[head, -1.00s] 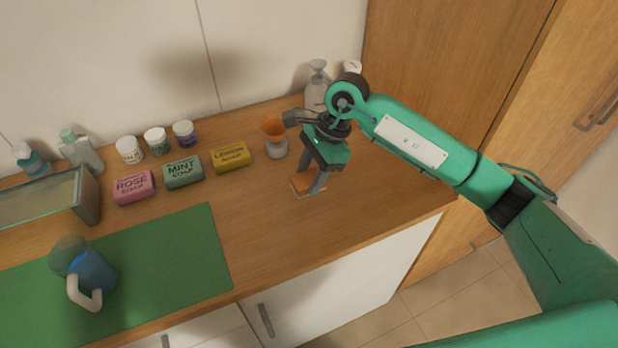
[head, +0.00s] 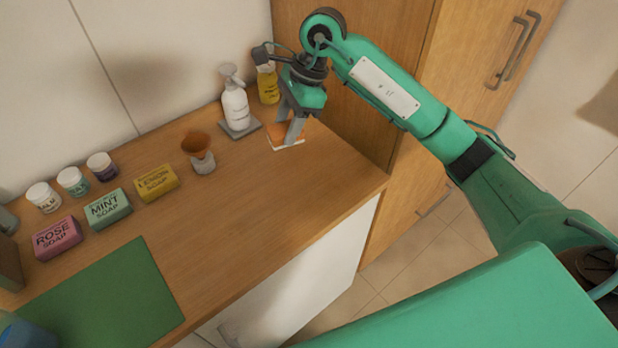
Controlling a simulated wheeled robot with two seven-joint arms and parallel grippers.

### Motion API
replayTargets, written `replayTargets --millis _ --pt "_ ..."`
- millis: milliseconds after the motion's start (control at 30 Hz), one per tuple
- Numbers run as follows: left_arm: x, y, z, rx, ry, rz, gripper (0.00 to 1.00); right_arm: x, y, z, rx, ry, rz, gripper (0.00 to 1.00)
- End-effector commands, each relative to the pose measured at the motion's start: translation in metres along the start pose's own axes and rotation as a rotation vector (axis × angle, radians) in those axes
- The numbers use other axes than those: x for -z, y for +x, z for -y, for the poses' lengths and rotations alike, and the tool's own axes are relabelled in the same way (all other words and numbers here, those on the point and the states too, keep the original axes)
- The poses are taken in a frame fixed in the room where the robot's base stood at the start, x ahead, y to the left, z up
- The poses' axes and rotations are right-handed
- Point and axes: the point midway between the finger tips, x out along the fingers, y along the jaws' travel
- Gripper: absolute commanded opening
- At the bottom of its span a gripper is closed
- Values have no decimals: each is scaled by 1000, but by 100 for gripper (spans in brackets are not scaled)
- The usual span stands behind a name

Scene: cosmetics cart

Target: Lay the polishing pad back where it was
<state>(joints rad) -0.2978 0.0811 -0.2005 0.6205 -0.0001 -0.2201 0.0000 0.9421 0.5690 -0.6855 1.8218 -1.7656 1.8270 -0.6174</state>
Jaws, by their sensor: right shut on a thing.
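The polishing pad (head: 279,134), orange on top with a white underside, is at the right end of the wooden counter. My right gripper (head: 287,128) points down with its fingers shut on the pad and hides part of it. The pad is low over the counter top or touching it; I cannot tell which. My left gripper is out of view.
A white pump bottle (head: 235,108) on a grey tray and a yellow bottle (head: 267,88) stand close behind the pad. The wooden cabinet (head: 350,110) borders the right.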

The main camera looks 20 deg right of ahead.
Motion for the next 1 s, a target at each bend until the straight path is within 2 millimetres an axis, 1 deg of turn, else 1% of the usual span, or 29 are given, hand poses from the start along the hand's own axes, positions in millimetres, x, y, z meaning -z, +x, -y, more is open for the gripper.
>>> replayTargets --millis 33,133,200,267,367,533,800,900,1000 --pt "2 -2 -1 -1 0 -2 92 2 -12 1 10 20 1 23" --pt "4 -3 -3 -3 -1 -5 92 7 -26 1 23 53 2 23" --pt "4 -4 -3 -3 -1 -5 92 9 -28 1 26 67 2 23" --pt "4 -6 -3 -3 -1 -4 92 12 -25 1 25 73 3 23" --pt "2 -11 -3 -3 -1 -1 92 19 -10 0 24 76 3 23" --pt "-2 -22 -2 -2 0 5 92 34 26 0 23 77 3 23" --pt "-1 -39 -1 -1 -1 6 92 58 85 0 24 75 3 23" --pt "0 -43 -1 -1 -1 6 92 65 101 0 26 74 2 23" --pt "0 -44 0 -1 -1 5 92 68 110 1 28 73 4 23"
